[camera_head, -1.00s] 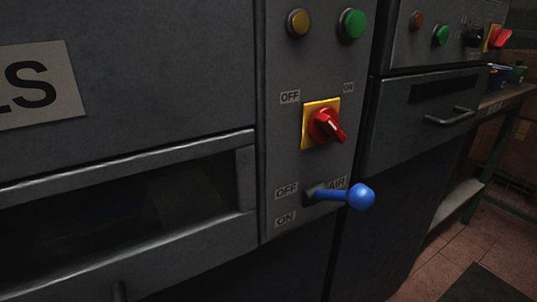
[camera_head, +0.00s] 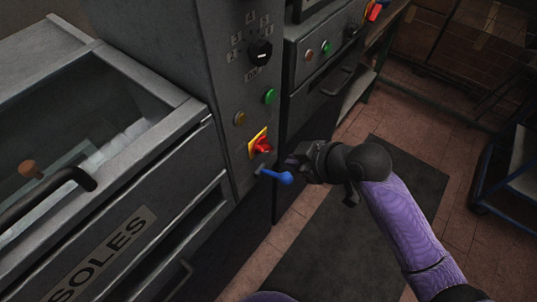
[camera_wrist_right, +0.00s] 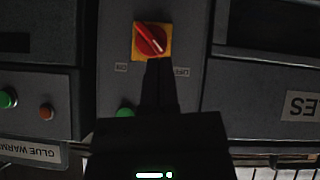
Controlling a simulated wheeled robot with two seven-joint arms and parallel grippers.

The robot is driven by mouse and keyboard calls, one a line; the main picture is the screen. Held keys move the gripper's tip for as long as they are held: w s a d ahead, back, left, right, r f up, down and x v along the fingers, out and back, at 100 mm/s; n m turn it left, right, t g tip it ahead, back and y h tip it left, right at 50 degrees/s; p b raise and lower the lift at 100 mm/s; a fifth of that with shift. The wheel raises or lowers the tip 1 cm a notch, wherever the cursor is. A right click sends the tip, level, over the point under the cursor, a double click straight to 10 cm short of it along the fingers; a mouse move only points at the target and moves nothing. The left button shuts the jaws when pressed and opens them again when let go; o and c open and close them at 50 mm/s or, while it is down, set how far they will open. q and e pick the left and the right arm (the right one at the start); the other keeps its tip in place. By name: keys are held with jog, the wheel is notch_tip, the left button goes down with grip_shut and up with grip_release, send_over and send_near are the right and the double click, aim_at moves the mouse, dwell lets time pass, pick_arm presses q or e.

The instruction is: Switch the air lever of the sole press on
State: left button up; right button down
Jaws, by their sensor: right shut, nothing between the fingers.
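The blue air lever (camera_head: 277,176) sticks out from the front of the sole press (camera_head: 195,60), low on its control column. Its ball end points right, toward my right arm. Its labels are too small to read now. Just above it is a red rotary switch (camera_head: 261,147) on a yellow plate, which also shows in the right wrist view (camera_wrist_right: 150,40). My right gripper (camera_head: 292,161) is shut and empty, just right of the switch and slightly above the lever ball. In the right wrist view its shut fingers (camera_wrist_right: 160,68) reach toward the switch; the lever is not visible there. My left gripper is not in view.
Above the switch are a yellow button (camera_head: 240,118), a green button (camera_head: 269,97) and a black dial (camera_head: 260,52). A second machine (camera_head: 318,45) stands right behind the press. A dark mat (camera_head: 345,235) covers the open floor. A blue-framed cart (camera_head: 490,185) is at right.

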jog(key=shift+f, duration=0.1)
jog(key=b, duration=0.4)
send_over(277, 175)
jog(key=a, duration=0.2)
notch_tip(277, 175, down, 7)
jog(key=shift+d+f+b, duration=0.4)
jog(key=shift+d+f, duration=0.1)
jog(key=shift+f, duration=0.35)
jog(key=shift+d+f+b, duration=0.35)
jog(key=shift+d+f, duration=0.1)
jog(key=shift+f, duration=0.4)
